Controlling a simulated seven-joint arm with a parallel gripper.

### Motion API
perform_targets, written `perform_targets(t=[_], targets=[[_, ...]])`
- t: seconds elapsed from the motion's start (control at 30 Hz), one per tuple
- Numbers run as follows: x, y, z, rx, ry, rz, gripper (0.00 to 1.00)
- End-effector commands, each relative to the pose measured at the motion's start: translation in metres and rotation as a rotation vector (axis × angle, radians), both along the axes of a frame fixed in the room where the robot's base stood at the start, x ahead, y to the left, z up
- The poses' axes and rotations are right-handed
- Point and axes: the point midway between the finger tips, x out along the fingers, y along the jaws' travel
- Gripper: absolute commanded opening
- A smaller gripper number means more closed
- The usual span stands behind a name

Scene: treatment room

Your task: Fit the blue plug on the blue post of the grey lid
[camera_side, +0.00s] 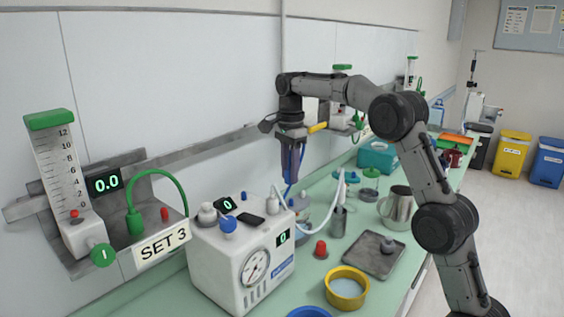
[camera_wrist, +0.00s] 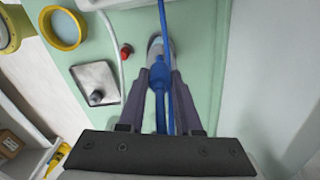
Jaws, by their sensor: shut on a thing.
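My gripper (camera_wrist: 160,76) is shut on the blue plug (camera_wrist: 159,74), which has a blue tube running from it. In the side view my gripper (camera_side: 290,178) points down behind the white machine, with blue showing at its fingers. A grey rounded part, apparently the grey lid (camera_wrist: 154,46), shows just beyond the plug in the wrist view. In the side view the lid (camera_side: 301,202) is partly hidden behind the machine, below my gripper. The blue post cannot be made out. I cannot tell whether the plug touches the lid.
The white machine (camera_side: 240,262) with a gauge stands in front of my gripper. A white hose (camera_wrist: 112,40), a red-topped item (camera_wrist: 126,50), a grey tray (camera_wrist: 97,83) and a yellow bowl (camera_wrist: 62,28) are nearby. A metal jug (camera_side: 397,205) stands to the right. The wall is close behind.

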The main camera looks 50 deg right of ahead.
Motion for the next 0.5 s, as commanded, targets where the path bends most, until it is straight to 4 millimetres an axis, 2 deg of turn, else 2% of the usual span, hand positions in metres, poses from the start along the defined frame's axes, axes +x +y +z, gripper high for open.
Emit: perform_targets(t=[0.1, 0.5], targets=[[-0.001, -0.006, -0.004, 0.000, -0.001, -0.014, 0.00], [-0.002, -0.006, -0.027, 0.000, 0.001, -0.014, 0.00]])
